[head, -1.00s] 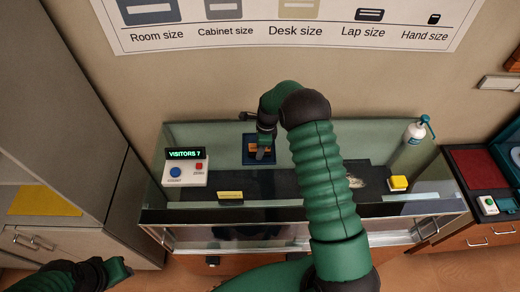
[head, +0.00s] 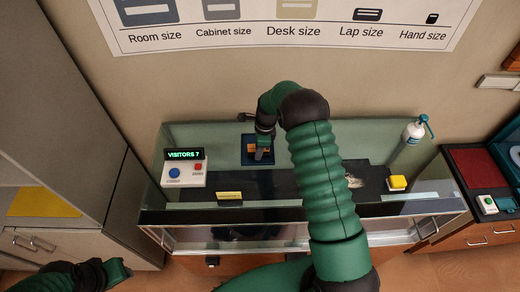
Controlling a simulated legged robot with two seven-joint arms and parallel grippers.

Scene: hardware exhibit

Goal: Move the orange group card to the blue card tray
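The blue card tray (head: 246,161) stands at the back of the glass-fronted case, left of centre. The orange group card (head: 252,147) shows as a small orange patch within the tray's outline, partly covered by my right gripper. My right gripper (head: 263,154) points down over the tray, at the card. Its fingers are small and dark here, so I cannot tell whether they grip the card or stand open beside it. My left gripper (head: 118,270) is low at the left, away from the case, and its opening cannot be made out.
A yellow label (head: 229,196) lies in front.

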